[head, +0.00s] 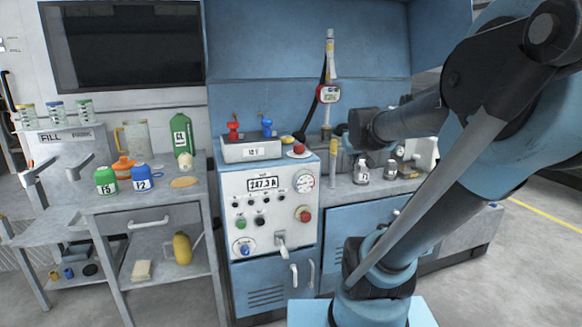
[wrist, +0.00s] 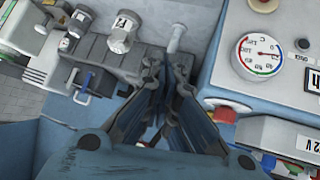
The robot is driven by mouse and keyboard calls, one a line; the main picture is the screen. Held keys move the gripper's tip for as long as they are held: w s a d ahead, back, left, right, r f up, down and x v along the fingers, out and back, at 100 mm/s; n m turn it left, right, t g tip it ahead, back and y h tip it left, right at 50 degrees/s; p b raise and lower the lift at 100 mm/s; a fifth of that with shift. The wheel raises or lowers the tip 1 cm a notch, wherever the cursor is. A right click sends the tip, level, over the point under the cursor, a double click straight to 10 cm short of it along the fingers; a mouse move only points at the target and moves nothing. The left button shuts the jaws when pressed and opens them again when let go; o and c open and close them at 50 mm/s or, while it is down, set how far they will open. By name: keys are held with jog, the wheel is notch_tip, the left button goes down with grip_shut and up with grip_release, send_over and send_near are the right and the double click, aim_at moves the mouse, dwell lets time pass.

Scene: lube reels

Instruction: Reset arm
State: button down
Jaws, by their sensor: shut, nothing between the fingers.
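My arm reaches in from the right side of the head view, over the bench. My gripper shows in the wrist view (wrist: 169,72) as two dark jaws, shut and empty, pointing down beside the control cabinet. In the head view, it is mostly hidden behind the dark wrist joint. The blue-and-white control cabinet (head: 268,207) stands left of my arm, with a display, buttons and a gauge (head: 305,181). The gauge also shows in the wrist view (wrist: 261,54).
Small labelled bottles (head: 361,174) stand on the bench close under my arm. An upright post (head: 333,165) stands beside the cabinet. A left side table (head: 165,203) holds a green jug (head: 182,137) and small cans. Floor is open at right.

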jog(key=s+a+f+g, duration=0.1)
jog(key=s+f+g, duration=0.2)
jog(key=s+f, duration=0.5)
jog(key=s+a+f+g+y, duration=0.1)
jog(key=s+f+g, duration=0.3)
jog(key=s, duration=1.2)
notch_tip(320, 180, down, 4)
jog(key=shift+s+a+f+m, duration=0.15)
jog(key=shift+a+f+m, duration=0.05)
jog(key=shift+m, duration=0.2)
jog(key=shift+w+f+g, duration=0.2)
jog(key=shift+w+g, duration=0.1)
jog(key=shift+w, duration=0.15)
